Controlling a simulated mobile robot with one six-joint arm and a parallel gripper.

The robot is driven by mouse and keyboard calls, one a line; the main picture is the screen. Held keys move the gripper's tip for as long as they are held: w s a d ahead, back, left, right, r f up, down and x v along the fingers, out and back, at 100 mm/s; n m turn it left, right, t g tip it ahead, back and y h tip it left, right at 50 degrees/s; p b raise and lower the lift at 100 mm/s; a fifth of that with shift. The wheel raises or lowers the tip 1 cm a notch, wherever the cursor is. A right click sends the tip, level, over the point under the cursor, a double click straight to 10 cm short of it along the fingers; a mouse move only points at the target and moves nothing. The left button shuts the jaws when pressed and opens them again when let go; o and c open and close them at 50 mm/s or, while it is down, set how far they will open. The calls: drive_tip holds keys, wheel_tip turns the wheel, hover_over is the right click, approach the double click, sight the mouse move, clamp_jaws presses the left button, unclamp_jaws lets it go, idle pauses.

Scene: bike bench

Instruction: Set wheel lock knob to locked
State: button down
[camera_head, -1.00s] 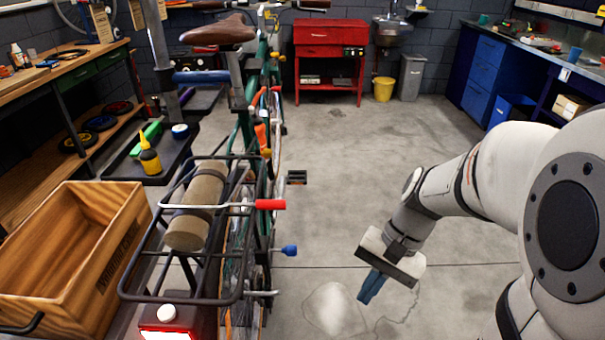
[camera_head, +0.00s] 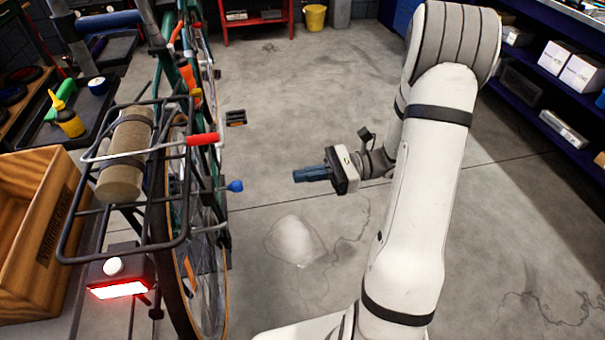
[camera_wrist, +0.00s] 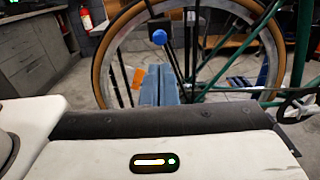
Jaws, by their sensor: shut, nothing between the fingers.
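A blue knob (camera_head: 235,186) sticks out to the right of the bike's rear wheel (camera_head: 205,270), below the rear rack. I take it for the wheel lock knob; no locked or unlocked marking is readable. In the wrist view the blue knob (camera_wrist: 159,37) shows in front of the wheel's spokes, just above my fingertips in the picture. My gripper (camera_head: 297,175) is shut and empty, its blue fingers pointing left toward the bike. It is apart from the knob, with open air between them. The fingers (camera_wrist: 160,72) lie side by side in the wrist view.
A red-handled lever (camera_head: 203,139) juts from the black rear rack (camera_head: 122,258), which carries a grey-brown roll (camera_head: 126,155). A lit red tail lamp (camera_head: 118,290) hangs behind. A wooden crate (camera_head: 30,235) stands left. The floor right of the bike is clear; shelves (camera_head: 540,85) line the right.

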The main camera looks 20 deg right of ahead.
approach(235, 187)
drive_tip(key=a, duration=0.5)
drive_tip(key=shift+w+a+f, duration=0.15)
drive_tip(key=shift+w+f, duration=0.3)
drive_tip(key=shift+f, duration=0.05)
